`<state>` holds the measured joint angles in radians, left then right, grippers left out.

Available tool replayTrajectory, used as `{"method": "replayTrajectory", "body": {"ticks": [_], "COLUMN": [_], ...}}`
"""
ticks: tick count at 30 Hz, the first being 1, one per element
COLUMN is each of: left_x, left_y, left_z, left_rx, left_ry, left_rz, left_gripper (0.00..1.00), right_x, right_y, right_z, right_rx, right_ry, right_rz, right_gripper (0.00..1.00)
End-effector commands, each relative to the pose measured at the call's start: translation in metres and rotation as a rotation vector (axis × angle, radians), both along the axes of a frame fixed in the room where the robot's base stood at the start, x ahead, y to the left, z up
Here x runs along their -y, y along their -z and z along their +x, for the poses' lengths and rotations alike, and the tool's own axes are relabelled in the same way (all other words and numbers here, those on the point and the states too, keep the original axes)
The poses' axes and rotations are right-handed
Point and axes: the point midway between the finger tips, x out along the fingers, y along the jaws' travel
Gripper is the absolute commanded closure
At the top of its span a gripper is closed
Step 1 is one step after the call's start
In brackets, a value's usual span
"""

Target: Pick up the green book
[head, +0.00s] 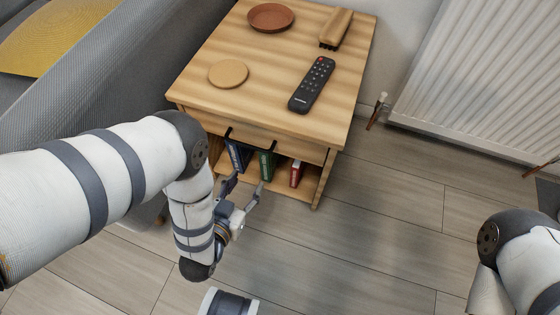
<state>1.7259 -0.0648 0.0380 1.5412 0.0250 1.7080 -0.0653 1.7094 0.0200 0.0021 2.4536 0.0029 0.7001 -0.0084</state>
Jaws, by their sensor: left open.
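The green book (267,165) stands upright on the open lower shelf of a small wooden side table (283,48). A blue book (238,156) is to its left and a red book (296,174) to its right. My left gripper (244,186) is open and empty in front of the shelf, just short of the books, with its fingers pointing toward them. The fingers look apart from the green book. The upper part of the book is shaded by the drawer above. My right arm shows at the lower right, but its gripper is out of view.
The tabletop holds a black remote (312,85), a round coaster (228,73), a brown dish (271,17) and a wooden brush (336,28). A grey sofa (150,60) stands at the left, a white radiator (480,70) at the right. The floor (390,200) right of the table is clear.

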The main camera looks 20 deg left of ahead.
Motion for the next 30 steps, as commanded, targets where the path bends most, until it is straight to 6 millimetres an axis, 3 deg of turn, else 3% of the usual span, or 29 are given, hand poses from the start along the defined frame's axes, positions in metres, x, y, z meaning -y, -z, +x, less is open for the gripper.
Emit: {"method": "replayTrajectory", "body": {"ticks": [1, 4, 9, 15, 20, 24, 30], "left_x": [0.005, 0.010, 0.013, 0.013, 0.013, 0.011, 0.011], "left_y": [0.036, 0.033, 0.020, 0.018, 0.016, 0.015, 0.013], "left_z": [0.015, 0.042, 0.067, 0.111, 0.131, 0.159, 0.177], "left_rx": [0.092, 0.276, 0.393, 0.391, 0.391, 0.389, 0.387], "left_ry": [-0.003, -0.013, -0.021, -0.021, -0.021, -0.021, -0.021], "left_rz": [-0.006, -0.013, -0.018, -0.018, -0.018, -0.018, -0.017], "left_gripper": [0.52, 0.52, 0.52, 0.52, 0.52, 0.52, 0.52], "right_x": [0.000, 0.000, 0.000, 0.001, 0.001, 0.000, -0.001], "right_y": [0.032, 0.050, 0.057, 0.064, 0.069, 0.079, 0.084], "right_z": [-0.008, -0.012, -0.015, -0.020, -0.021, -0.021, -0.021], "right_rx": [-0.049, -0.079, -0.095, -0.119, -0.129, -0.138, -0.141], "right_ry": [-0.001, -0.004, -0.005, -0.008, -0.009, -0.010, -0.010], "right_rz": [0.001, 0.001, 0.002, 0.003, 0.004, 0.007, 0.008], "right_gripper": [1.00, 1.00, 1.00, 1.00, 1.00, 1.00, 1.00]}}
